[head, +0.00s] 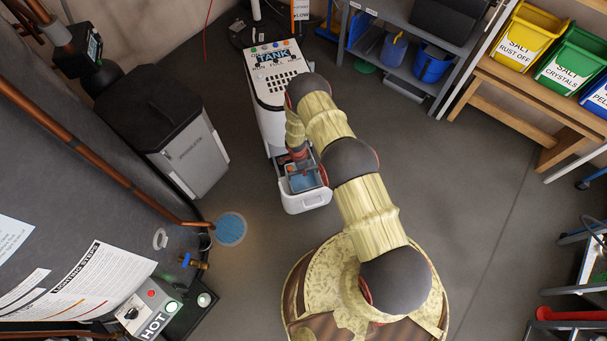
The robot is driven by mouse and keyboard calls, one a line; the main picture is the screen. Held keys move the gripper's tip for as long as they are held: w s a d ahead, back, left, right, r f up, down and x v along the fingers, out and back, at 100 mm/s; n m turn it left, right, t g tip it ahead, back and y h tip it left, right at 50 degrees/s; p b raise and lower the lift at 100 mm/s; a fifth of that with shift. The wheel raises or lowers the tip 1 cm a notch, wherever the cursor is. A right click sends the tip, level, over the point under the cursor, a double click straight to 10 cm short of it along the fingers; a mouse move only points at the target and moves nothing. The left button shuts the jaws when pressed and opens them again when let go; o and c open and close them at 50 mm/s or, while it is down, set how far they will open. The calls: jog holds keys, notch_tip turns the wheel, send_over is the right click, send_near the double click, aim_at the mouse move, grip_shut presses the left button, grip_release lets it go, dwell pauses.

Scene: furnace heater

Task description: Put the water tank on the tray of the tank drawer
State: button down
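The white tank machine (264,95), labelled "TANK", stands at the back centre. Its white tank drawer (306,203) is pulled out at the machine's front, toward my base. A bluish water tank (303,182) shows inside the drawer's walls, with a small orange part by it. Whether it rests on the tray cannot be told, as the tray is mostly hidden. My gripper (295,167) points down from my arm at the drawer, right at the tank's far side. Its fingers are small and partly hidden, so I cannot tell whether they hold the tank.
A grey bin-like box with a black lid (165,120) stands left of the machine. A round blue floor drain (231,229) lies left of the drawer. A shelf with blue buckets (433,62) and a wooden bench (530,100) stand at right. The floor right of my arm is clear.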

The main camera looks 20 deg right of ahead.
notch_tip(320, 180, down, 3)
jog(key=shift+r+b, duration=0.2)
jog(key=shift+b, duration=0.2)
jog(key=c, duration=1.9)
grip_release()
jog(key=shift+f, duration=0.15)
